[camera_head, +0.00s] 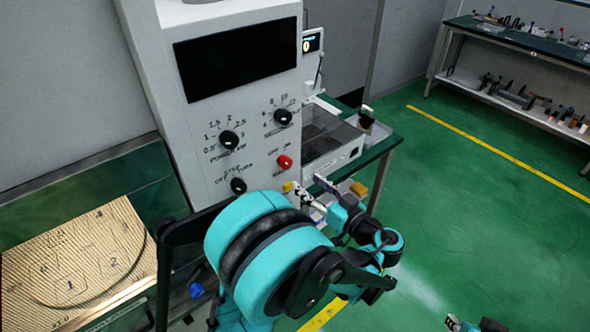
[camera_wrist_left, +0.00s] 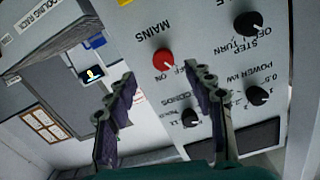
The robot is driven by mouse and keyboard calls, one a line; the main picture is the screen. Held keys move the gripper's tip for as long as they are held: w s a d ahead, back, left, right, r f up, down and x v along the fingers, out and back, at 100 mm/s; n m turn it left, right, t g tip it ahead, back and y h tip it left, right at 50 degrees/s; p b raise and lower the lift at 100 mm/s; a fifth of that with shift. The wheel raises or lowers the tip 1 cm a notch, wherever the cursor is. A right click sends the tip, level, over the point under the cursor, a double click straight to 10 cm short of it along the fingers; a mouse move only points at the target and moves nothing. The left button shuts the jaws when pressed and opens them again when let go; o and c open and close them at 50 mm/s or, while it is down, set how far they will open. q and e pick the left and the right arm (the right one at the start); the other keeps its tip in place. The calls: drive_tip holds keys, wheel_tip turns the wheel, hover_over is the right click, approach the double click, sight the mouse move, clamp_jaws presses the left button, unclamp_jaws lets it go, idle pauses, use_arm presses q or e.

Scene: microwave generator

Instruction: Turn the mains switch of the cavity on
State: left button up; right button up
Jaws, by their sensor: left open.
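The mains switch is a red knob (camera_head: 285,162) low on the right of the white generator cabinet's front (camera_head: 205,120). In the left wrist view the red knob (camera_wrist_left: 162,62) shows upside down, with MAINS, ON and OFF labels around it. Its white mark seems to point toward the OFF side. My left gripper (camera_head: 306,188) is just below the knob in the head view, open and empty. In the wrist view its fingers (camera_wrist_left: 162,84) are spread, with the knob ahead between their tips, apart from them. My right gripper (camera_head: 470,325) shows partly at the bottom edge; its jaws are unclear.
Black knobs for power (camera_head: 229,140), another scale (camera_head: 283,117) and step turn (camera_head: 238,186) sit near the red one. A bench with a grey tray (camera_head: 330,150) stands right of the cabinet. The green floor at right is open.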

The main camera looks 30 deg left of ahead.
sight(288, 165)
use_arm(q)
drive_tip(key=shift+n+y, duration=0.3)
drive_tip(key=shift+n, duration=0.1)
drive_tip(key=x, duration=0.3)
drive_tip(key=b+x, duration=0.1)
drive_tip(key=x, duration=0.3)
drive_tip(key=shift+a+r, duration=0.15)
drive_tip(key=shift+r, duration=0.05)
drive_tip(key=c, duration=1.2)
